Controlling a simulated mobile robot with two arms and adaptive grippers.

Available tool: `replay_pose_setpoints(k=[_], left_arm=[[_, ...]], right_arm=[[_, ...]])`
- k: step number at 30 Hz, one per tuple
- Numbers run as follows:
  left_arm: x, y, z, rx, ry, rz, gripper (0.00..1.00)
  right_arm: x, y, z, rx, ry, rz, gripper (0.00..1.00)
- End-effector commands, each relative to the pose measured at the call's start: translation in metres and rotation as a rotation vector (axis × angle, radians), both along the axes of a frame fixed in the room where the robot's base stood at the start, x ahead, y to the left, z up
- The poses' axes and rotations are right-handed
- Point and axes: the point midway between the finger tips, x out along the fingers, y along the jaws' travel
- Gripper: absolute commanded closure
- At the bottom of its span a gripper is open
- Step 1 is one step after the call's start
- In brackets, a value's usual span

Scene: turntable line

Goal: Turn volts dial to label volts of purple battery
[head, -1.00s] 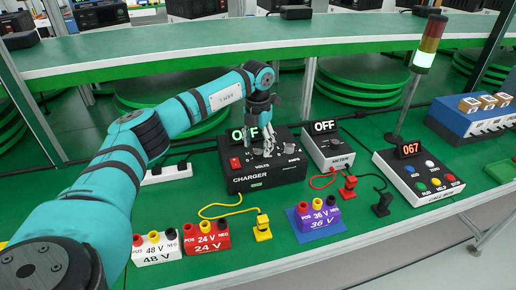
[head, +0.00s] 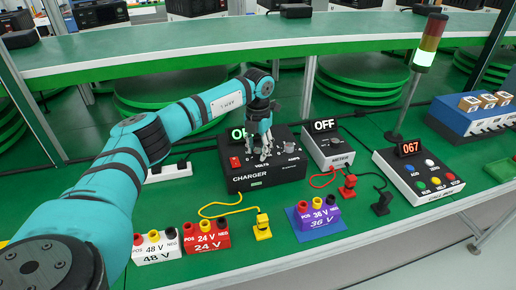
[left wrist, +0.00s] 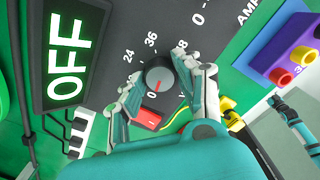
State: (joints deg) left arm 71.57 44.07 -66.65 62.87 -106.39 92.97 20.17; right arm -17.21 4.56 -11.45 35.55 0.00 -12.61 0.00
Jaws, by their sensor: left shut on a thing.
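The purple battery (head: 318,222), labelled 36 V, stands on a blue mat at the front of the bench. The black charger (head: 262,183) stands behind it, with its VOLTS and AMPS dials on top. My left gripper (head: 262,152) reaches down onto the charger and hides the volts dial in the head view. In the left wrist view the grey volts dial (left wrist: 160,75) sits between the fingers, which are shut on it. Its red pointer mark is towards 0; 24, 36 and 48 are printed around it. The charger display (left wrist: 70,55) reads OFF.
A white 48 V battery (head: 157,249) and a red 24 V battery (head: 206,239) stand at front left. A yellow plug (head: 262,228) lies near the purple battery. The meter (head: 332,150) and call box (head: 418,178) stand to the right.

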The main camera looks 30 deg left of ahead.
Motion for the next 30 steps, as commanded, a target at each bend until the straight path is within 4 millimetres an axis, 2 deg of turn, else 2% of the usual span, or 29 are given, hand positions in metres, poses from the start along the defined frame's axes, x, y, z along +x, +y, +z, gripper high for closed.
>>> replay_pose_setpoints(k=[8,14,30], left_arm=[[0.0002,0.0,0.0009,0.0,0.0,-0.038,0.99],[0.0003,0.0001,0.0012,0.0,0.0,-0.146,0.99],[0.0008,0.0002,0.0015,0.0,-0.003,-0.64,0.99]], right_arm=[[-0.0001,0.0002,0.0007,0.0,0.0,0.0,0.15],[0.0,0.0002,0.0021,0.0,0.0,0.0,0.15],[-0.0001,0.0001,0.0044,0.0,0.0,0.0,0.15]])
